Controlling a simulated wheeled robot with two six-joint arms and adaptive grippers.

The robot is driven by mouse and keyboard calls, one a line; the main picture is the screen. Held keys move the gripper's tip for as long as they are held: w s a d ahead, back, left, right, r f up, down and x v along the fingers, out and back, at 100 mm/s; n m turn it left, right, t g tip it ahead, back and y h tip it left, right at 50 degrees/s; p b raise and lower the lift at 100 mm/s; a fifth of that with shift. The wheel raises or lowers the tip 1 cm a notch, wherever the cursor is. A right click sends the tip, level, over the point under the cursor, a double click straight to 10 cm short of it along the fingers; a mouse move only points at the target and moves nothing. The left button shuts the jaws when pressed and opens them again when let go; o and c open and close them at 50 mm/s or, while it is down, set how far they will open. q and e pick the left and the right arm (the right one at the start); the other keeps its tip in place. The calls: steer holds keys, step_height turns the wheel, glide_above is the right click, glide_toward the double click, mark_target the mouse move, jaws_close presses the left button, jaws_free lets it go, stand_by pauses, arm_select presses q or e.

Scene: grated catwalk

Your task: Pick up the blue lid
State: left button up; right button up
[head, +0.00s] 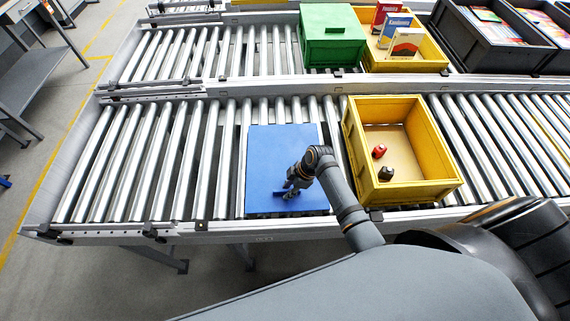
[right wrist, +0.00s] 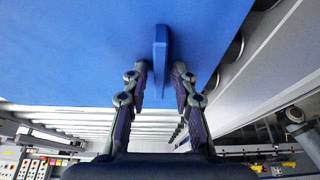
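The blue lid (head: 272,150) is a flat square panel on the front roller conveyor, left of the yellow bin. Whether anything is beneath it is hard to tell. In the right wrist view the lid (right wrist: 80,45) fills the upper part, with an upright blue handle (right wrist: 161,50) on its surface. My right gripper (head: 289,189) is over the lid's front half. In the wrist view its fingers (right wrist: 161,80) are apart, one on each side of the handle, with gaps visible between them and it. My left gripper is not in view.
A yellow bin (head: 436,165) with a red and a dark item stands just right of the lid. Behind are a green box (head: 332,36), a yellow bin with cartons (head: 407,62) and dark crates (head: 500,59). The rollers left of the lid (head: 160,150) are clear.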

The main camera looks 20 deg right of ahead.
jaws_close()
steer(key=shift+w+r, duration=0.1)
steer(key=shift+r, duration=0.05)
